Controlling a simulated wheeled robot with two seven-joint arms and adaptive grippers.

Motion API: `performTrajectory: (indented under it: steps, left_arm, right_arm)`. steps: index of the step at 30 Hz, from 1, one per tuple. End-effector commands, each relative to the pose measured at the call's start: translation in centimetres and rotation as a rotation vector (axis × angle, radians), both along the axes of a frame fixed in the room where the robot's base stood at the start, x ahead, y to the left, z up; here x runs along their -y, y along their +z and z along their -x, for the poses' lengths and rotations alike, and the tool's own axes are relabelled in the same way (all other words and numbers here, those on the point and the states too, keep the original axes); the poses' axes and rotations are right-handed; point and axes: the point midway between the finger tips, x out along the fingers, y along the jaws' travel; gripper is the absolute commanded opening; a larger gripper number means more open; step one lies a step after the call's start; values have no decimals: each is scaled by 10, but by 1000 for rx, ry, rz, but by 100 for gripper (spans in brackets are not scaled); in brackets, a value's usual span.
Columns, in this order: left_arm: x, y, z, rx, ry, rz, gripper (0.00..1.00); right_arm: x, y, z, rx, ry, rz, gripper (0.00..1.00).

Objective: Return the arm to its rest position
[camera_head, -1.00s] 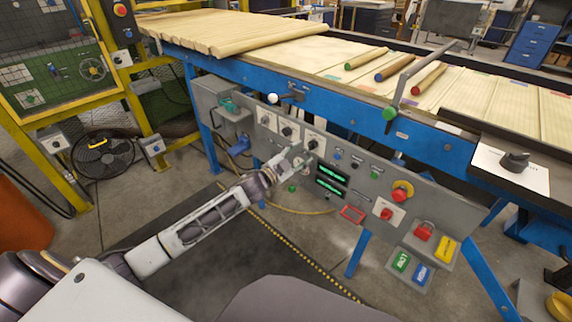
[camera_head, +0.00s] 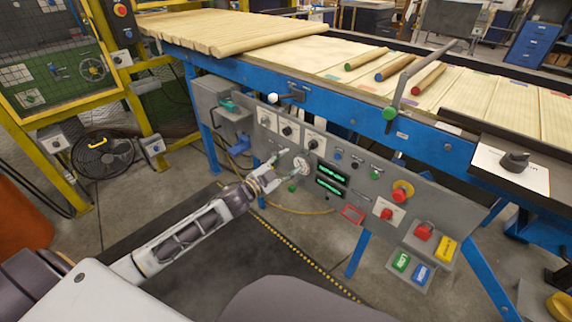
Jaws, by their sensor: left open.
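My left arm comes in from the lower left. Its gripper (camera_head: 283,163) is open and empty, with its two fingers spread in front of the grey control panel (camera_head: 340,208). A round pale dial (camera_head: 301,164) shows between the fingertips, and I see no grip on it. Whether a fingertip touches the panel is hard to tell. My right gripper does not show.
The panel hangs below the blue conveyor frame (camera_head: 335,110) and carries several knobs, green displays (camera_head: 330,180) and a red emergency button (camera_head: 402,191). Wooden dowels (camera_head: 395,67) lie on the belt. A fan (camera_head: 104,155) stands on the floor at left.

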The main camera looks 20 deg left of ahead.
Motion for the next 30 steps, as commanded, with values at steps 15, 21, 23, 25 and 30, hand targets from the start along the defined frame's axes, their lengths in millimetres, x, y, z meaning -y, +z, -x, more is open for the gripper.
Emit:
performTrajectory:
  steps: [15, 21, 23, 25, 30]
  left_arm:
    - [-1, 0, 2, 0, 0, 0, 53]
    - [-1, 0, 2, 2, 1, -7, 53]
    - [-3, -1, 2, 0, 7, -17, 53]
    - [-6, -5, 0, -10, 25, -32, 53]
    - [-24, -19, -4, -67, 102, -78, 53]
  right_arm:
    - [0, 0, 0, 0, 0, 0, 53]
    - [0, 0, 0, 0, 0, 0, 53]
    - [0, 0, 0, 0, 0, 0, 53]
    - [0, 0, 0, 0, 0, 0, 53]
    - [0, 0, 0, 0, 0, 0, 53]
